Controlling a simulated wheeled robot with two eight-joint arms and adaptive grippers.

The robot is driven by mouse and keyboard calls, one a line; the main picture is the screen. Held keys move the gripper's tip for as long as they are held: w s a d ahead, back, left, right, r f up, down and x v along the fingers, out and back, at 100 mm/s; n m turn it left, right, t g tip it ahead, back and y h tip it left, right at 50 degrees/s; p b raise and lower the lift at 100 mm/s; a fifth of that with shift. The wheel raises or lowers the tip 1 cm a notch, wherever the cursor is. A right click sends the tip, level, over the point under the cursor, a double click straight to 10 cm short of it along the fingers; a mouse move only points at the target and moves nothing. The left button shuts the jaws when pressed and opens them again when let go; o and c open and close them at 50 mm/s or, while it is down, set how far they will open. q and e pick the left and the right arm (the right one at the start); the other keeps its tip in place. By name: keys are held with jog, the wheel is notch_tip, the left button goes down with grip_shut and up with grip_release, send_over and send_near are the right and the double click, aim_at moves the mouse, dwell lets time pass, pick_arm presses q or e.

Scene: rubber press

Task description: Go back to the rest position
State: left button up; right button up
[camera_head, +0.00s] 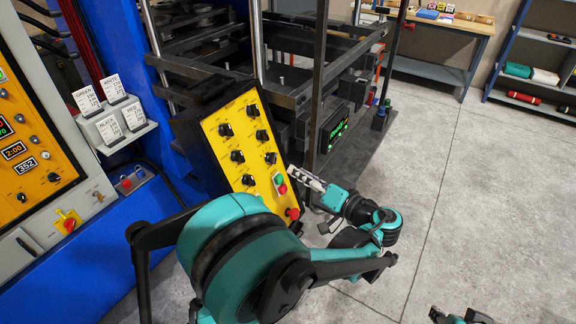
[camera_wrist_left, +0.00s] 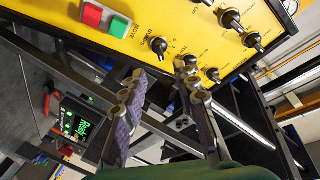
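My left gripper (camera_head: 304,179) is in front of the yellow control panel (camera_head: 217,139), near its green and red buttons. In the left wrist view its two fingers (camera_wrist_left: 162,70) stand apart with nothing between them. Beyond the fingertips are the yellow panel (camera_wrist_left: 150,38) with black knobs, and a green and a red button at upper left. Whether a fingertip touches the panel cannot be told. A small teal and black piece of my right arm (camera_head: 458,316) shows at the bottom edge of the head view; its fingers are not clear.
The press frame (camera_head: 320,70) with dark bars stands behind the panel. A blue cabinet with an orange panel (camera_head: 35,150) and label cards is at left. A workbench (camera_head: 440,20) and a blue shelf (camera_head: 530,60) stand at the back right. The grey floor (camera_head: 490,200) at right is clear.

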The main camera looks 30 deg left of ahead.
pick_arm(q)
jog(key=shift+v, duration=1.2)
jog(key=shift+a, duration=0.1)
